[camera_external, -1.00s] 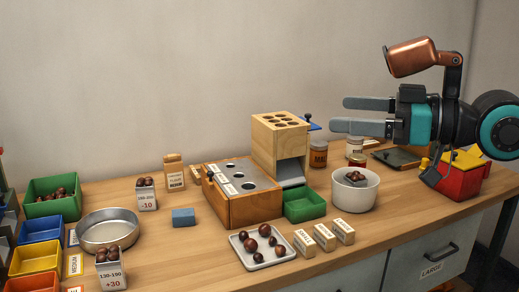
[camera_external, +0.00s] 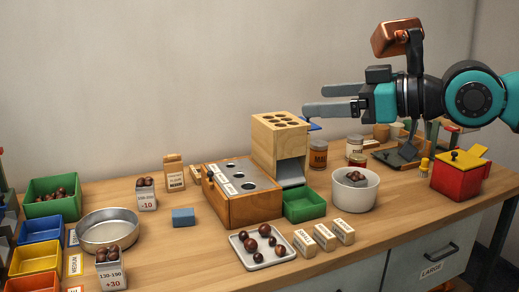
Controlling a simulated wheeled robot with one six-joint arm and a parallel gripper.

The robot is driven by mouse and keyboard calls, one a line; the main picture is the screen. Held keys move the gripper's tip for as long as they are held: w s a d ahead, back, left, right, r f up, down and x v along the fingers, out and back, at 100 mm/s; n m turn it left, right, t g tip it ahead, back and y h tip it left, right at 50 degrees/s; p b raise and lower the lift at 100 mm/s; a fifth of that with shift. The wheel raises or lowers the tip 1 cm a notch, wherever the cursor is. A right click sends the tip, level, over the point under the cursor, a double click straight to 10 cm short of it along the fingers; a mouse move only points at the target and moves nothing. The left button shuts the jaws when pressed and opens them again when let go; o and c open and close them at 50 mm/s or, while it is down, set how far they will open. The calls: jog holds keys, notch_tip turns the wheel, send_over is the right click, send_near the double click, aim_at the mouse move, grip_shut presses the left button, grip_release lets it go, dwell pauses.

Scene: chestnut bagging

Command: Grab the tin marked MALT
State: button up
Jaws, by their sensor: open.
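My gripper (camera_external: 313,100) is open and empty, in the air above the brown tin. Its two grey fingers point left, one above the other, apart from both tins.
The wooden box with holes (camera_external: 279,143) stands close left of the brown tin. A white bowl (camera_external: 355,197) and green tray (camera_external: 304,204) are in front. A red box with yellow lid (camera_external: 458,180) is at the right. A dark scale-like plate (camera_external: 388,158) lies behind the bowl.

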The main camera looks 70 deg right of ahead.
jog(key=w+d+g+h, duration=0.2)
jog(key=w+d+g, duration=0.3)
jog(key=w+d, duration=0.85)
jog(key=m+g, duration=0.1)
jog(key=g, duration=0.8)
send_over(318, 153)
jog(key=w+a, duration=0.5)
jog(key=a, duration=0.7)
jog(key=shift+y, duration=0.4)
jog(key=x, duration=0.3)
jog(key=s+a+x, duration=0.1)
jog(key=x, duration=0.3)
jog(key=a+x, duration=0.1)
jog(key=x, duration=0.2)
jog(key=shift+s+f, duration=0.15)
jog(key=shift+f, duration=0.35)
jog(key=s+d+f+g+y, duration=0.15)
jog(key=d+f, duration=0.25)
jog(key=d, duration=0.4)
jog(key=s+d+f+g+y, duration=0.1)
jog(key=s+d+f, duration=0.25)
jog(key=d, duration=0.35)
jog(key=shift+t, duration=0.25)
notch_tip(318, 153, down, 18)
jog(key=shift+r, duration=0.1)
jog(key=c, duration=1.2)
jog(key=shift+c, duration=0.2)
